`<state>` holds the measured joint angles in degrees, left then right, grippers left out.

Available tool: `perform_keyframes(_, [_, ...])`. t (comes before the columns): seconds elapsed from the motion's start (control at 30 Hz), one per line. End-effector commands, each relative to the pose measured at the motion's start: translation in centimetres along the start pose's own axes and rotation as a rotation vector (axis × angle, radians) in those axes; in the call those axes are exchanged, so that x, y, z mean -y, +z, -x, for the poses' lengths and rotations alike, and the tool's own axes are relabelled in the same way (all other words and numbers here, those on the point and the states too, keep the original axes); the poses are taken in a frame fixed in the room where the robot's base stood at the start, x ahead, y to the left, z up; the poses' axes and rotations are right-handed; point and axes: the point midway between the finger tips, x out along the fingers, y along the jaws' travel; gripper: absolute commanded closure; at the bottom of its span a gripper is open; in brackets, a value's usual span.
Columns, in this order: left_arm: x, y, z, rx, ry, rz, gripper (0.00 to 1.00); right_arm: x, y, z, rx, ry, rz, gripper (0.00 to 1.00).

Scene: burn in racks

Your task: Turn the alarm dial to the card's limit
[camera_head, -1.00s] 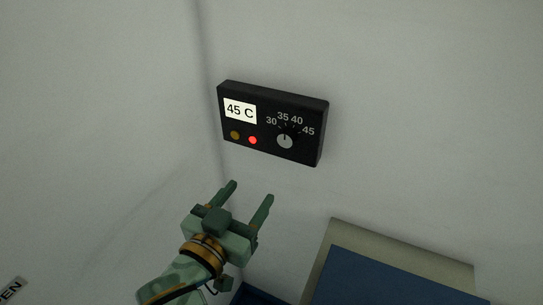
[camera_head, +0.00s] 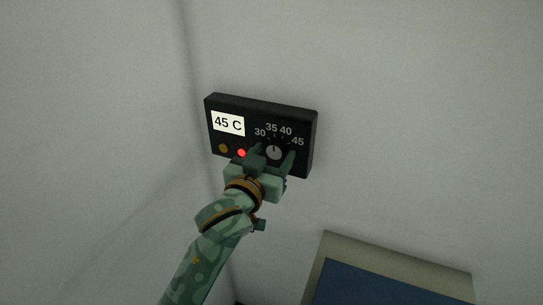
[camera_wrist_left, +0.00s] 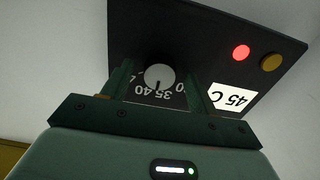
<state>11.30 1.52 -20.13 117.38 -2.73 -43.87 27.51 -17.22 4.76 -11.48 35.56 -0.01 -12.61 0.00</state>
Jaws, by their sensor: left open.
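The black alarm box (camera_head: 301,120) hangs on the wall, with a white card (camera_head: 228,123) reading 45 C. Its round grey dial (camera_head: 274,153) has marks 30, 35, 40 and 45 around its top. The dial's pointer line points up, about between 35 and 40. My left gripper (camera_head: 275,151) is open in front of the box, one finger on each side of the dial. In the left wrist view the dial (camera_wrist_left: 160,77) sits between the two spread fingers, with gaps on both sides. Whether the fingertips touch the box is unclear. My right gripper is out of view.
A red lit lamp (camera_head: 241,153) and a dull amber lamp (camera_head: 223,148) sit on the box, left of the dial. A blue-faced, beige-edged block (camera_head: 385,285) stands at lower right. The wall around the box is bare.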

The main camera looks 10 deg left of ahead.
Motion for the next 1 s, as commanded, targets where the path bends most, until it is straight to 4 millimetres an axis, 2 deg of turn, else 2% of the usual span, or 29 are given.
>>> perform_keyframes(0.2, [0.0,0.0,-0.1,0.0,0.0,0.0,0.41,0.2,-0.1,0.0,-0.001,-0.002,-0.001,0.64])
perform_keyframes(0.23, [0.0,0.0,-0.1,0.0,0.0,0.0,0.44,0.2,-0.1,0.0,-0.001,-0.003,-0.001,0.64])
perform_keyframes(0.3, [0.0,0.0,0.0,0.0,0.0,0.0,0.63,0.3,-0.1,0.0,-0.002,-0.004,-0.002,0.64])
perform_keyframes(0.4, [0.0,0.0,0.0,0.0,0.0,0.0,0.86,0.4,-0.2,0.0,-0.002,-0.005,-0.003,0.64])
perform_keyframes(0.73, [0.0,-0.1,0.0,0.001,0.0,-0.035,0.86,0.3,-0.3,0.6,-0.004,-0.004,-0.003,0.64])
perform_keyframes(1.0, [0.0,-0.4,0.0,0.003,0.001,-0.186,0.86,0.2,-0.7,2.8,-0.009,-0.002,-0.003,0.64])
